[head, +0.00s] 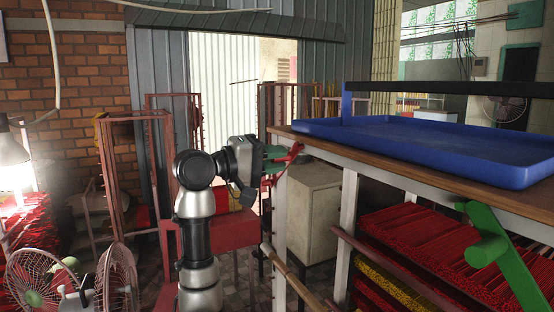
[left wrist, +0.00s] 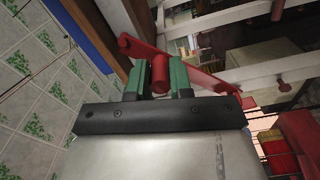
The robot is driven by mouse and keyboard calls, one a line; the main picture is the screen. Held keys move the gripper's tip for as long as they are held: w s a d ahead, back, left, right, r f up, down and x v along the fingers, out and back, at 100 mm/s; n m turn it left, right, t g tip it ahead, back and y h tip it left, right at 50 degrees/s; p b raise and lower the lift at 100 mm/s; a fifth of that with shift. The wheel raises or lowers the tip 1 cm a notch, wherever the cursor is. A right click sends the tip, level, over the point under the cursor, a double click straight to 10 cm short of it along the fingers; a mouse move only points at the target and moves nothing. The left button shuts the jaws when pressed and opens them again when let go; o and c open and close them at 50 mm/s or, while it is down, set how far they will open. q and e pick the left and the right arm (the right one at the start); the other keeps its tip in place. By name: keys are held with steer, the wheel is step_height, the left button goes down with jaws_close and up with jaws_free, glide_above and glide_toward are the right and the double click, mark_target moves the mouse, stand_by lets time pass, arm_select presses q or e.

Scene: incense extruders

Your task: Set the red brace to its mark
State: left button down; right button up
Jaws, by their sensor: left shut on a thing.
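The red brace (head: 288,158) is at the near left corner of the workbench (head: 330,143), partly hidden by my left gripper. In the left wrist view the red brace (left wrist: 212,84) is a flat red bar with a round red peg. My left gripper (head: 272,158) has green fingers, and in the left wrist view the gripper (left wrist: 160,78) is shut on the peg. The bar slants across just beyond the fingertips, close to the bench's edge and a pale leg. I cannot tell whether the brace touches the bench. I cannot make out its mark. My right gripper is not in view.
A blue tray (head: 420,165) with a dark bar above it lies on the bench. A green bar with a thick peg (head: 487,250) sticks out at the bench's front right. Red incense bundles (head: 430,240) fill the shelf below. Fans (head: 118,280) stand at the lower left.

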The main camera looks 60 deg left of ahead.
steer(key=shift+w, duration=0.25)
arm_select(q)
steer(key=c, duration=1)
jaws_free()
steer(key=shift+s+a+f+b, duration=0.1)
steer(key=shift+s+b, duration=0.3)
steer(key=shift+s, duration=0.1)
steer(key=s+b, duration=0.1)
steer(key=s, duration=0.2)
steer(key=s+b, duration=0.2)
steer(key=s, duration=0.1)
steer(key=s+b, duration=0.1)
steer(key=s, duration=0.2)
steer(key=shift+s+a, duration=0.35)
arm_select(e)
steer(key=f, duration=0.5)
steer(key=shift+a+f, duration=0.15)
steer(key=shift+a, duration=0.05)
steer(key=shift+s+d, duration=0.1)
